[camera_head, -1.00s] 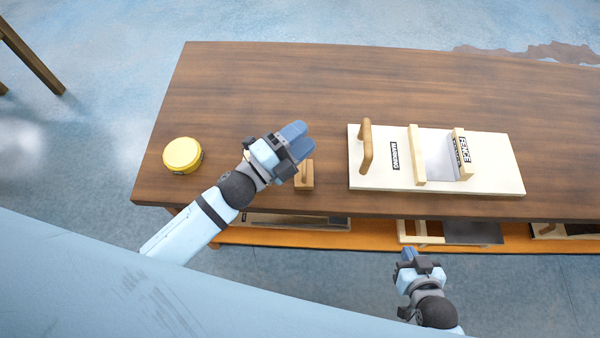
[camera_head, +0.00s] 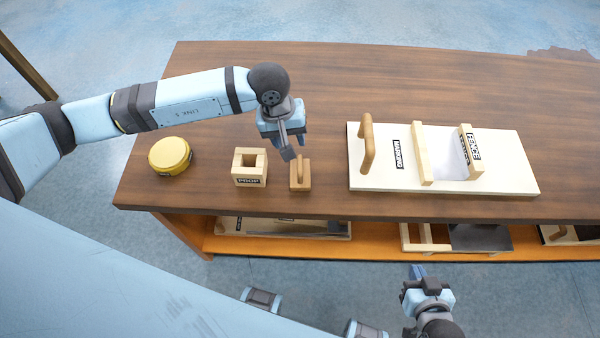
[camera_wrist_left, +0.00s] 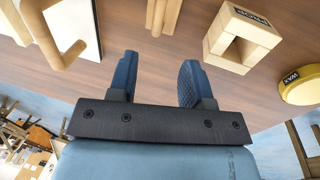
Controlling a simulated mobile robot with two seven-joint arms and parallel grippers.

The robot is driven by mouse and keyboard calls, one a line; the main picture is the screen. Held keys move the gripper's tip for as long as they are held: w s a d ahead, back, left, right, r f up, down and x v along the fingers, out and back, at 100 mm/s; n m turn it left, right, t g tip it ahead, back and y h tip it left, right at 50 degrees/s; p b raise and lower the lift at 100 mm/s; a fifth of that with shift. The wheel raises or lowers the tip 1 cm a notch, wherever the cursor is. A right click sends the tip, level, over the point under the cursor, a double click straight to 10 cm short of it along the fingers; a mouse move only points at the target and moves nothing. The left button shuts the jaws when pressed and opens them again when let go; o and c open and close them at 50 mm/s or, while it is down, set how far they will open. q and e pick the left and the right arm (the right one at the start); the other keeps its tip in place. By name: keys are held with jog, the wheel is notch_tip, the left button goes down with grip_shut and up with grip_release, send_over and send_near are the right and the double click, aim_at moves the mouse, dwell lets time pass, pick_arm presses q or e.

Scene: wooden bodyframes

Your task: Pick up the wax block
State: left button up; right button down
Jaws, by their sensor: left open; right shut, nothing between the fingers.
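The wax block (camera_head: 170,156) is a round yellow piece with a dark band, on the table's left end. In the left wrist view it is at the right edge (camera_wrist_left: 300,86), with a WAX label. My left gripper (camera_head: 292,146) is open and empty, pointing down well to the right of the wax, above a small wooden block with an upright handle (camera_head: 300,175). That handle shows beyond the fingers (camera_wrist_left: 156,78) in the wrist view. My right gripper (camera_head: 417,272) is shut and empty, below the table's front edge.
A hollow wooden PROP block (camera_head: 249,168) stands between the wax and the handled block. A pale board with a handle and fence (camera_head: 400,176) lies to the right. The wooden table (camera_head: 330,85) is bare at the back. Several pieces lie on the lower shelf.

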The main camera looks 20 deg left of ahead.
aim_at(300, 162)
pick_arm(q)
jog(key=f, duration=0.3)
jog(key=d+f, duration=0.1)
jog(key=f, duration=0.2)
jog(key=shift+w+d+f+p, duration=0.15)
jog(key=shift+p, duration=0.2)
jog(key=shift+w+d+f+p, duration=0.1)
jog(key=shift+d+f+p, duration=0.15)
jog(key=shift+f, duration=0.6)
jog(key=shift+w+d+f+p, duration=0.1)
jog(key=shift+f+p, duration=0.15)
jog(key=shift+f, duration=0.65)
jog(key=shift+d+f+p, duration=0.2)
jog(key=shift+f+p, duration=0.05)
jog(key=shift+f, duration=0.6)
grip_shut()
